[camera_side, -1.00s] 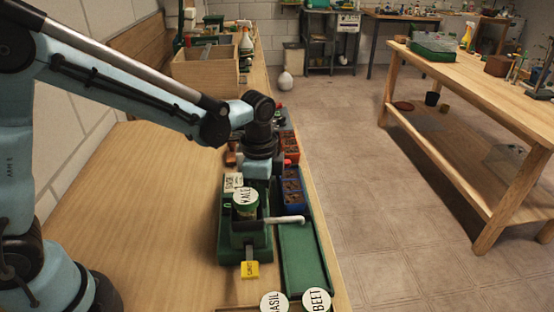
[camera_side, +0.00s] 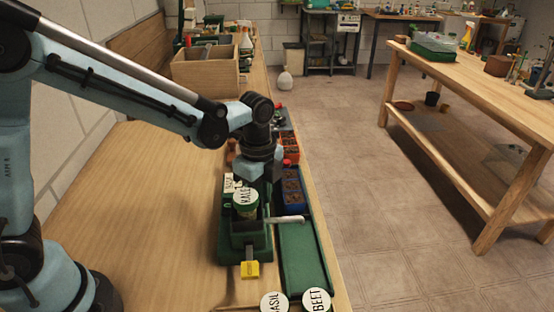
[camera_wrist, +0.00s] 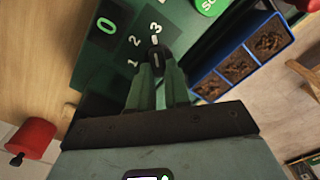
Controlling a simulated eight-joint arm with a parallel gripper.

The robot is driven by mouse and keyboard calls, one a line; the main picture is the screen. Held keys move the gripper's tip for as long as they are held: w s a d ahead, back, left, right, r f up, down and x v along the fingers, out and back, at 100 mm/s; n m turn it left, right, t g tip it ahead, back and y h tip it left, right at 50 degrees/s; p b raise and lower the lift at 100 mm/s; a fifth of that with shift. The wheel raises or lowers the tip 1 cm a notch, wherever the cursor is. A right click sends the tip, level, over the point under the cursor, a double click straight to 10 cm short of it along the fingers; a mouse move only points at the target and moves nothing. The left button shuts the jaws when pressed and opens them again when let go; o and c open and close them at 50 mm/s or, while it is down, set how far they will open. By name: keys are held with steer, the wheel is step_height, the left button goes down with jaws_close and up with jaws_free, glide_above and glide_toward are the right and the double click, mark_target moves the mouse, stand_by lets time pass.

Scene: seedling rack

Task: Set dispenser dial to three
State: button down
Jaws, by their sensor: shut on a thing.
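The green dispenser (camera_side: 262,240) stands on the bench in the side view, with a jar labelled KALE (camera_side: 245,201) on top. Its green panel (camera_wrist: 112,47) fills the upper wrist view, with white numbers 0, 1, 2 and 3. My gripper (camera_wrist: 157,72) is shut on the small black dial knob (camera_wrist: 156,58), one green finger on each side. A short white mark on the knob points roughly towards the 3, but the exact alignment is hard to tell. In the side view the dispenser and jar hide my fingertips and the dial.
A blue tray of soil cells (camera_side: 291,188) stands right of the dispenser; it also shows in the wrist view (camera_wrist: 207,87). A green tray (camera_side: 302,255) lies in front of it. Round BASIL (camera_side: 273,303) and BEET (camera_side: 316,300) lids sit at the front. Bare bench lies left.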

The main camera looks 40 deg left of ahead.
stand_by(0.3)
steer(key=c, duration=1.1)
jaws_free()
step_height(320, 180, up, 12)
steer(key=shift+r, duration=0.1)
steer(key=s+a+f+n+t, duration=0.1)
steer(key=s+a+n+t, duration=0.1)
steer(key=n, duration=0.4)
steer(key=s+a+f+n+t, duration=0.1)
steer(key=s+a+n+t, duration=0.1)
steer(key=s+a+n, duration=0.1)
steer(key=s+a+f+n+t, duration=0.1)
steer(key=s+a+n+t, duration=0.2)
steer(key=n, duration=0.5)
steer(key=shift+s+a+f+n, duration=0.15)
steer(key=shift+s+n, duration=0.15)
steer(key=shift+s, duration=0.4)
